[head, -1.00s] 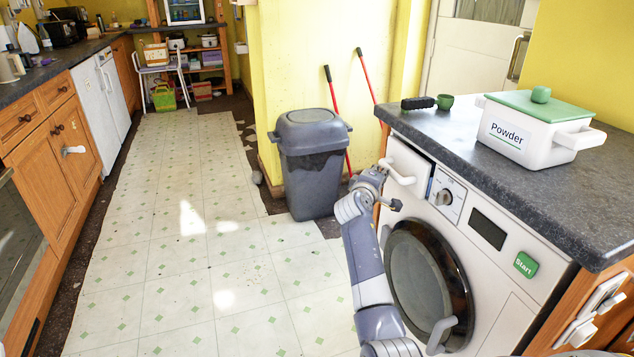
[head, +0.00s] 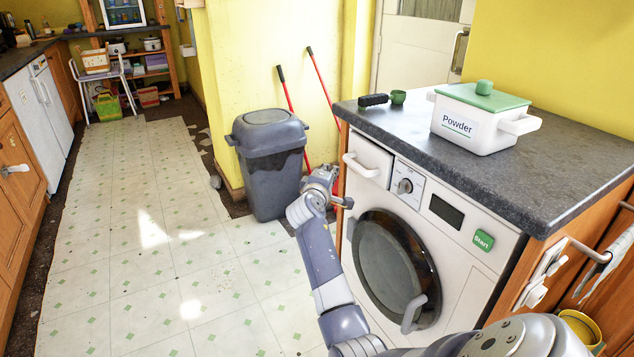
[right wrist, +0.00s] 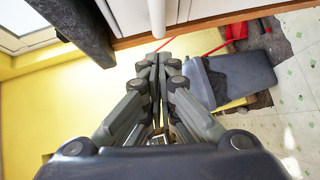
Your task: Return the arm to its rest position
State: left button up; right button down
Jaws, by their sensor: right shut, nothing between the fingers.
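My right arm reaches up from the bottom of the head view. Its gripper (head: 331,187) is beside the left front edge of the washing machine (head: 462,262), below the machine's drawer handle (head: 361,166). In the right wrist view the fingers (right wrist: 157,62) are together with nothing between them. The machine's round door looks closed. My left gripper is not in view.
A grey bin (head: 268,165) stands behind the gripper, near red-handled tools (head: 322,75). The floor (head: 150,230) on the left is clear.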

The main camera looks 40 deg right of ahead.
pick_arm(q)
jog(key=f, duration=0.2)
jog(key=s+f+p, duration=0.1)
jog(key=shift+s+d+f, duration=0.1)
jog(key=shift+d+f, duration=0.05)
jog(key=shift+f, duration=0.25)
pick_arm(e)
jog(key=f+v, duration=0.1)
jog(key=v, duration=0.6)
jog(key=shift+s+r, duration=0.35)
jog(key=shift+r, duration=0.15)
